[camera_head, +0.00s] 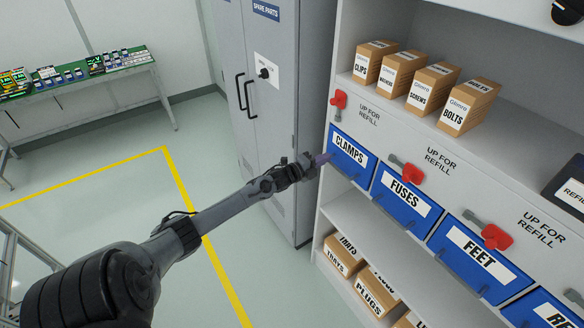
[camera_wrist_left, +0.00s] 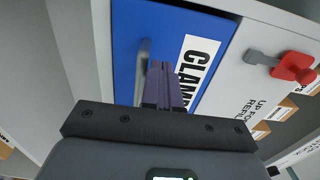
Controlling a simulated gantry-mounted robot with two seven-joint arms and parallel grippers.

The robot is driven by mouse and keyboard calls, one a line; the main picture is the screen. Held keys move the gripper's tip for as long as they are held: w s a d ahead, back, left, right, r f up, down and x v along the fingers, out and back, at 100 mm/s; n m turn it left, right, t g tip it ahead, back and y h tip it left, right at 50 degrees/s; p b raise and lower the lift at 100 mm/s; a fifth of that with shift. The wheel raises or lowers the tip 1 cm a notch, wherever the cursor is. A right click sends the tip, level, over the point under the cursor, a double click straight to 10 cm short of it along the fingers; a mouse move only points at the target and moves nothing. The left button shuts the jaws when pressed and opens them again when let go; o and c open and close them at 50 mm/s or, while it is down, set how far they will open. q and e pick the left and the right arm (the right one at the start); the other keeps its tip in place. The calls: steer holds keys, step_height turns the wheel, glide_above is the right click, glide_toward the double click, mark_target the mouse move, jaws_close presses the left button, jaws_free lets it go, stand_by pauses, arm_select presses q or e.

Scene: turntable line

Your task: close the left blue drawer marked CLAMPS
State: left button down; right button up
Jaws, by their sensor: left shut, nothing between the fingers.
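The blue drawer marked CLAMPS (camera_head: 349,152) is the leftmost in the row of blue drawers in the head view. It also fills the upper middle of the left wrist view (camera_wrist_left: 170,25), with a grey handle (camera_wrist_left: 141,65) beside its label. I cannot tell how far its front stands out from the cabinet. My left gripper (camera_head: 321,159) is at the left edge of this drawer's front. Its purple fingers (camera_wrist_left: 164,68) are shut and empty, pointing at the front close beside the handle. I cannot tell whether they touch it. My right gripper is in neither view.
Drawers marked FUSES (camera_head: 402,193) and FEET (camera_head: 477,258) follow to the right, with red levers (camera_head: 413,174) near them. Labelled cartons (camera_head: 468,105) stand on the shelf above. A grey locker (camera_head: 266,120) is left of the cabinet. Open floor lies in front.

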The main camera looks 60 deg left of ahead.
arm_select(q)
steer(key=shift+s+d, duration=0.55)
steer(key=shift+s, duration=4.7)
steer(key=s+d+f+n, duration=0.1)
steer(key=s+d+f, duration=0.2)
steer(key=d+f, duration=0.25)
steer(key=s+d+f+n+g+h, duration=0.15)
steer(key=s+d+n+g, duration=0.25)
steer(key=d, duration=1.1)
steer(key=s+d+f+n+g+h, duration=0.1)
steer(key=s+d+f+n+g, duration=0.2)
steer(key=d, duration=1.3)
steer(key=s+d+r+n+g, duration=0.2)
steer(key=s+n+g, duration=0.2)
steer(key=s, duration=0.2)
steer(key=s+d+r+n+g, duration=0.1)
steer(key=s+r+n+g, duration=0.2)
steer(key=s, duration=0.4)
step_height(320, 180, up, 19)
steer(key=p, duration=2)
steer(key=shift+w+d, duration=0.2)
steer(key=shift+w, duration=0.15)
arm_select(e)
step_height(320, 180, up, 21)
